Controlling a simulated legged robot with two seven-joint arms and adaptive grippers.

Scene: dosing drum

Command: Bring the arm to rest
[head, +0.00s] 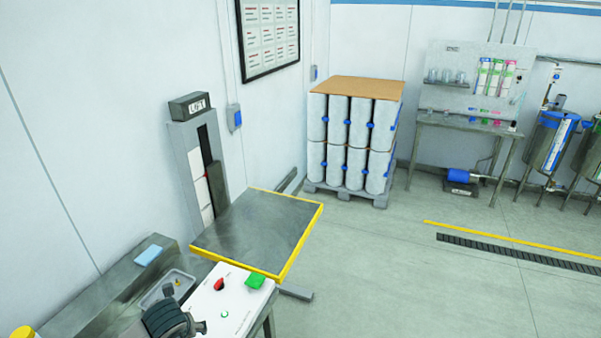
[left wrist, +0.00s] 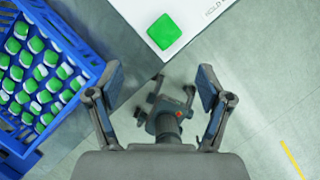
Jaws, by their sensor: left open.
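My left gripper (left wrist: 160,85) shows in the left wrist view with its two fingers spread apart and nothing held between them. Beyond the fingers, a dark device with a round body and prongs (left wrist: 166,121) shows; I cannot tell what it is. A green button (left wrist: 164,31) on a white panel (left wrist: 197,14) lies past the fingertips, apart from them. In the head view, a dark ribbed part with short prongs (head: 170,319) is at the bottom edge beside the white control panel (head: 231,296); I cannot tell whether it is my gripper. My right gripper is not identifiable.
A blue crate of green-and-white items (left wrist: 85,43) is at left in the wrist view. A yellow-edged lift platform (head: 257,233) stands behind the panel. Drums on a pallet (head: 345,202) stand farther back. A steel bench (head: 95,300) is at lower left.

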